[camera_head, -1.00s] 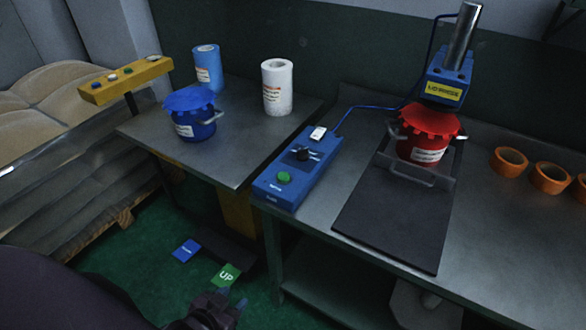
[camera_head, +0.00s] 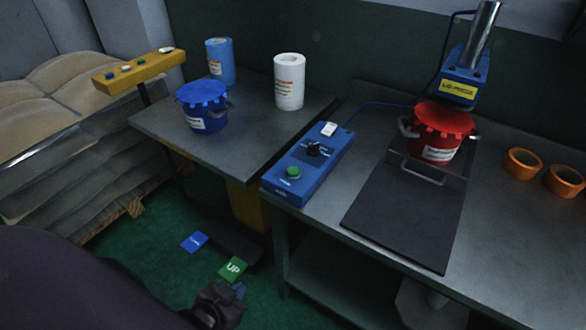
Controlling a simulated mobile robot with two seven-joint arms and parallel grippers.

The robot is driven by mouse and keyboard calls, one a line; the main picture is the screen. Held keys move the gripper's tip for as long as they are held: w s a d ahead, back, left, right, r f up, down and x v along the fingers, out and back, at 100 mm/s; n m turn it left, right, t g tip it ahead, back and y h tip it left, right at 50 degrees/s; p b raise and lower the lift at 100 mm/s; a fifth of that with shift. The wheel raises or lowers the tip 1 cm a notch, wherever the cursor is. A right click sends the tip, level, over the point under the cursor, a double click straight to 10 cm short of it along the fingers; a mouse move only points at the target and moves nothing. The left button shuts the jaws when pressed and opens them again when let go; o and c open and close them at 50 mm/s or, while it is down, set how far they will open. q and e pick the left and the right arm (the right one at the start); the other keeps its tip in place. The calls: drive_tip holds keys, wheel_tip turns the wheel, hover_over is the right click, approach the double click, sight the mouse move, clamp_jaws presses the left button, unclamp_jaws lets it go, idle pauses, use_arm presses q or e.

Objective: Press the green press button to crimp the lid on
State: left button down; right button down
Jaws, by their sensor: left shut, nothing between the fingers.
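The green press button (camera_head: 293,172) sits at the near end of a blue control box (camera_head: 318,160) on the bench. A black knob (camera_head: 313,149) and a white switch (camera_head: 328,129) are further up the box. The lid press (camera_head: 462,78) stands at the back right, above a red pail (camera_head: 438,136) with a red lid on top. My left gripper (camera_head: 240,290) is at the bottom of the view, shut and empty, low and well apart from the button. My right gripper is not in view.
A blue pail (camera_head: 206,112), a blue roll (camera_head: 220,62) and a white roll (camera_head: 289,84) stand on the left table. Orange rings (camera_head: 522,163) lie at the right. Blue (camera_head: 194,242) and green UP (camera_head: 233,268) pedals are below.

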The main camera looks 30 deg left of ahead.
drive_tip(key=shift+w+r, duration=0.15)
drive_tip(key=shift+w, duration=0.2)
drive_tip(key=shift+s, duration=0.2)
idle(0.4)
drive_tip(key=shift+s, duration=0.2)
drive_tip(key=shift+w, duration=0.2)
